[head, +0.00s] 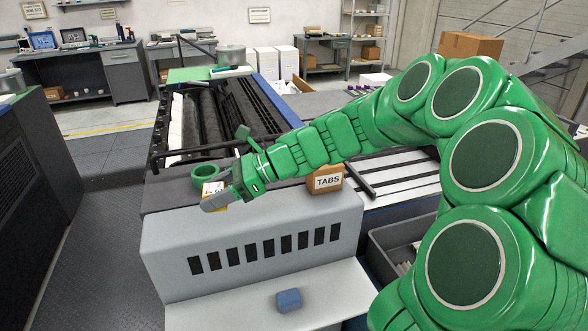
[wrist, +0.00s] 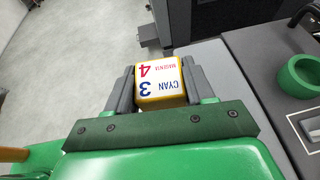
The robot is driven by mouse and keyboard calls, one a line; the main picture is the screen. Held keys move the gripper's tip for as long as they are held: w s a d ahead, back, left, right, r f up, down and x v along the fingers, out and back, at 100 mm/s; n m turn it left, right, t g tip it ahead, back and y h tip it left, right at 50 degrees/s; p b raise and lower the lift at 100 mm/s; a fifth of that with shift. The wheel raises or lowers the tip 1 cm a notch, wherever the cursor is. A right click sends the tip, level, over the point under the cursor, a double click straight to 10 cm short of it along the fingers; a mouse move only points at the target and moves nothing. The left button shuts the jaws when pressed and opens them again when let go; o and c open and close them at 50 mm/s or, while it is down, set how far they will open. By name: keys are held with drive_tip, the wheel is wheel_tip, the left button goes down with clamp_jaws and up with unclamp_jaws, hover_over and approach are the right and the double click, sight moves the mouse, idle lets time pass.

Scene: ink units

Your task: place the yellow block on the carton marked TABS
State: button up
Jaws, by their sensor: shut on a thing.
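My gripper (head: 213,198) is shut on the yellow block (wrist: 159,81), which shows a white face with CYAN 3 and MAGENTA 4 printed on it in the wrist view. In the head view the yellow block (head: 213,188) is partly hidden by a grey finger and sits over the left front part of the grey machine. The cardboard carton marked TABS (head: 327,181) stands on the machine top, to the right of my gripper. My arm passes just above and behind the carton and hides part of its top.
A green ring-shaped holder (head: 206,173) sits on the machine just behind my gripper. A blue block (head: 288,300) lies on the pale lower shelf in front. Black rollers (head: 225,115) and rails lie behind. A grey bin (head: 400,240) stands at the right.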

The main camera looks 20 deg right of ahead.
drive_tip(key=w+d+r+m+t+h, duration=0.1)
drive_tip(key=d+r+m+t, duration=0.2)
drive_tip(key=d, duration=0.6)
drive_tip(key=d+r+m+t+h, duration=0.2)
drive_tip(key=d+r, duration=0.1)
drive_tip(key=d, duration=0.7)
drive_tip(key=w+d+r+m+t+h, duration=0.1)
drive_tip(key=d+r+m+t, duration=0.15)
drive_tip(key=d, duration=0.65)
hover_over(324, 175)
drive_tip(key=w+d, duration=0.1)
drive_tip(key=w, duration=0.1)
drive_tip(key=shift+t, duration=0.35)
wheel_tip(324, 175, down, 8)
drive_tip(key=shift+s+f, duration=0.15)
drive_tip(key=shift+f, duration=0.05)
drive_tip(key=shift+w+d+f, duration=0.25)
drive_tip(key=shift+w+f, duration=0.25)
drive_tip(key=shift+f, duration=0.1)
drive_tip(key=shift+w+f, duration=0.1)
drive_tip(key=shift+f, duration=1.55)
drive_tip(key=shift+f, duration=0.15)
drive_tip(key=o, duration=1)
